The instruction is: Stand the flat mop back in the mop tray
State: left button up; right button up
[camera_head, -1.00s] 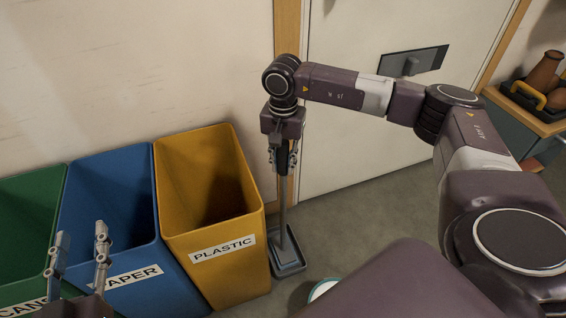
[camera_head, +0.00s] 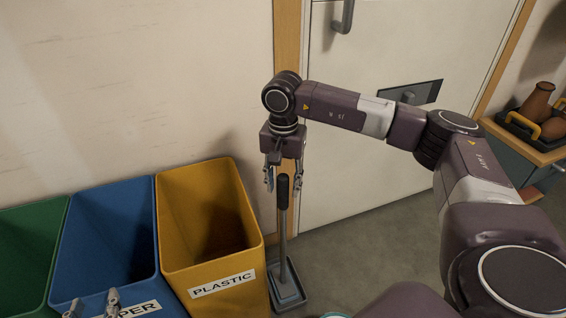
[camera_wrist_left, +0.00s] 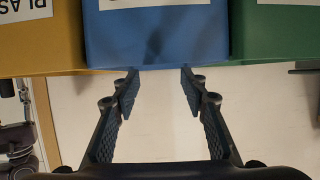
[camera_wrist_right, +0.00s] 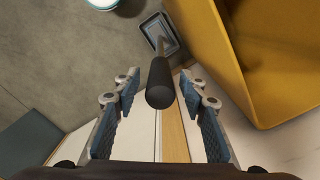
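The flat mop (camera_head: 283,235) stands near upright, its head down in the dark grey mop tray (camera_head: 302,296) on the floor beside the yellow bin. Its black handle grip (camera_wrist_right: 160,85) points up toward the right wrist camera, and the tray rim (camera_wrist_right: 178,50) shows behind it. My right gripper (camera_head: 284,180) is open at the top of the handle. In the right wrist view the grip lies between and beyond the spread fingers, with gaps on both sides. My left gripper (camera_head: 92,304) is open and empty in front of the blue bin.
Yellow (camera_head: 180,230), blue (camera_head: 80,250) and green (camera_head: 25,240) bins stand in a row along the wall. A white door (camera_head: 350,160) is behind my right arm. A round white-and-teal container (camera_wrist_right: 103,3) sits near the tray. Open grey floor lies right of the tray.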

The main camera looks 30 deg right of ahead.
pick_arm(q)
jog(key=s+a+f+g+y+p, duration=0.1)
jog(key=s+a+f+g, duration=0.1)
jog(key=s+f+g, duration=0.2)
notch_tip(320, 180, down, 4)
jog(key=s, duration=0.2)
jog(key=shift+s+a+r+g, duration=0.15)
jog(key=shift+s+a+g, duration=0.2)
jog(key=shift+g, duration=0.05)
pick_arm(e)
notch_tip(320, 180, up, 7)
jog(key=shift+r, duration=0.1)
